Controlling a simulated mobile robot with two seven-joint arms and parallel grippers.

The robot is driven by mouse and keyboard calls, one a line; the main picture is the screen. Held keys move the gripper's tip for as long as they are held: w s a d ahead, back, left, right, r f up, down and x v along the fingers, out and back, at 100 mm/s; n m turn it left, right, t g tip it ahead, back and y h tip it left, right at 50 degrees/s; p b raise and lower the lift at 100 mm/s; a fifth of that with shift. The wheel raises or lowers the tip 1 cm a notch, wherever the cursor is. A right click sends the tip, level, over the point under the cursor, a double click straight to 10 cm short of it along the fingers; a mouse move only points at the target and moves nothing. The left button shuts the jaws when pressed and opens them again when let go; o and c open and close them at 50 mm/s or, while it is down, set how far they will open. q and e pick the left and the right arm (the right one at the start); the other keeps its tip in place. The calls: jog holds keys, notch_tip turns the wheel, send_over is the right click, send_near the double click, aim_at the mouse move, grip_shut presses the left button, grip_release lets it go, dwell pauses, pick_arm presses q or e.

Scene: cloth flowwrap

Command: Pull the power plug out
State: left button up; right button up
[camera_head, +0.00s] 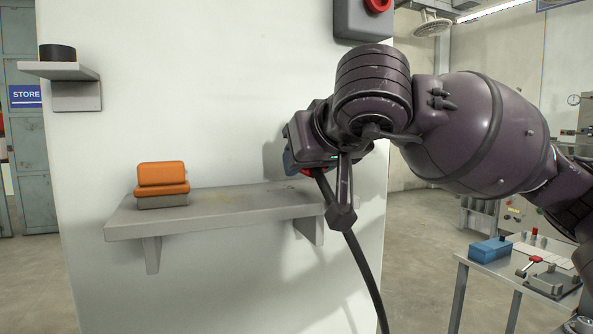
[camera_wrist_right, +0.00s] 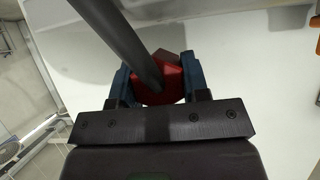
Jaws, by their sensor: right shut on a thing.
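The power plug (camera_wrist_right: 155,94) is red with a thick dark cable (camera_wrist_right: 118,35). In the right wrist view it sits between the two blue fingers of my right gripper (camera_wrist_right: 157,85), which is shut on it. In the head view my right gripper (camera_head: 303,165) is at the white wall panel, just above the right end of the grey shelf. There the plug is mostly hidden behind my wrist, and the cable (camera_head: 363,265) hangs down from it past the shelf. The socket is hidden, so I cannot tell whether the plug is still seated. My left gripper is not in view.
The grey shelf (camera_head: 225,210) holds an orange and grey object (camera_head: 162,183) at left. A small shelf (camera_head: 65,72) with a black round object is upper left. A grey box with a red button (camera_head: 377,4) is above. A side table (camera_head: 480,262) stands at right.

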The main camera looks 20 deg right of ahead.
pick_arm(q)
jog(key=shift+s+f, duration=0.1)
pick_arm(e)
jog(key=shift+f, duration=0.5)
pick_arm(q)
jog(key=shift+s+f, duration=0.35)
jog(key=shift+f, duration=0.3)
pick_arm(e)
jog(key=shift+f, duration=0.1)
pick_arm(q)
jog(key=shift+b, duration=0.35)
pick_arm(e)
jog(key=shift+f, duration=0.2)
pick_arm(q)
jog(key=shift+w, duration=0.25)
pick_arm(e)
jog(key=shift+f, duration=0.3)
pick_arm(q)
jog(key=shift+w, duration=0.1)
